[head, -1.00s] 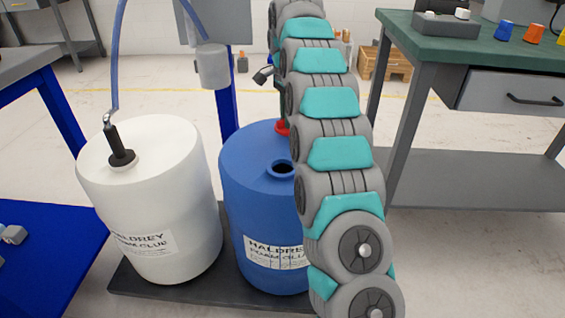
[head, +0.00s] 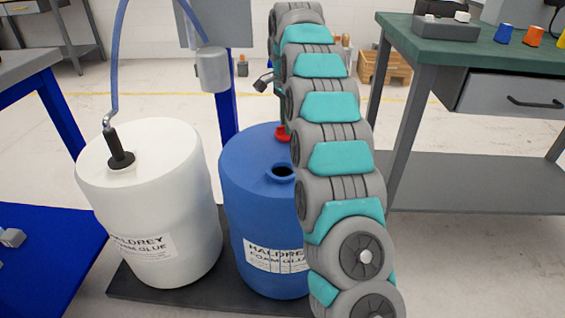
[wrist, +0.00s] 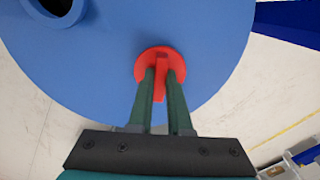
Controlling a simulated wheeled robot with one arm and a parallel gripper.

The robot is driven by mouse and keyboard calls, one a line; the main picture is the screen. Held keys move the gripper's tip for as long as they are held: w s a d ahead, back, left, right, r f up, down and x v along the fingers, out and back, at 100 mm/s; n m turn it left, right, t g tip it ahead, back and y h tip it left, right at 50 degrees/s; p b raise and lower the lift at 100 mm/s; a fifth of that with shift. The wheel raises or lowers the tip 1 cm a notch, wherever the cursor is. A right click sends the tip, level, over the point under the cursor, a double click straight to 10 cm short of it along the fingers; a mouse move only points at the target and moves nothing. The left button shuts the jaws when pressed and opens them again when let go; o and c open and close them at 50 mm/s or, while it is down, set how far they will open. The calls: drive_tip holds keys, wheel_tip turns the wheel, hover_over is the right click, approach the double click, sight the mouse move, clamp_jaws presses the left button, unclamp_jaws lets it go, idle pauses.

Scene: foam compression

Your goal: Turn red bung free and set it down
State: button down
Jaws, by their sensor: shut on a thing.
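The red bung (wrist: 160,56) is a round disc with a raised bar, on top of the blue drum (wrist: 95,55) in the wrist view. My gripper (wrist: 160,76) is shut on the bar, one dark green finger on each side. In the head view the bung (head: 282,133) shows as a small red patch at the far side of the blue drum's (head: 255,215) top, partly behind my arm. My gripper is hidden there. I cannot tell whether the bung is still seated or just clear of the drum top.
An open black hole (head: 284,172) is in the blue drum's top, nearer the camera. A white drum (head: 150,205) with a pump and blue hose stands to the left. A green-topped bench (head: 470,50) is at right, a blue table (head: 40,250) at left.

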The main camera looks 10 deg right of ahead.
drive_tip(key=shift+f, duration=0.1)
drive_tip(key=c, duration=0.8)
unclamp_jaws()
drive_tip(key=shift+o, duration=0.2)
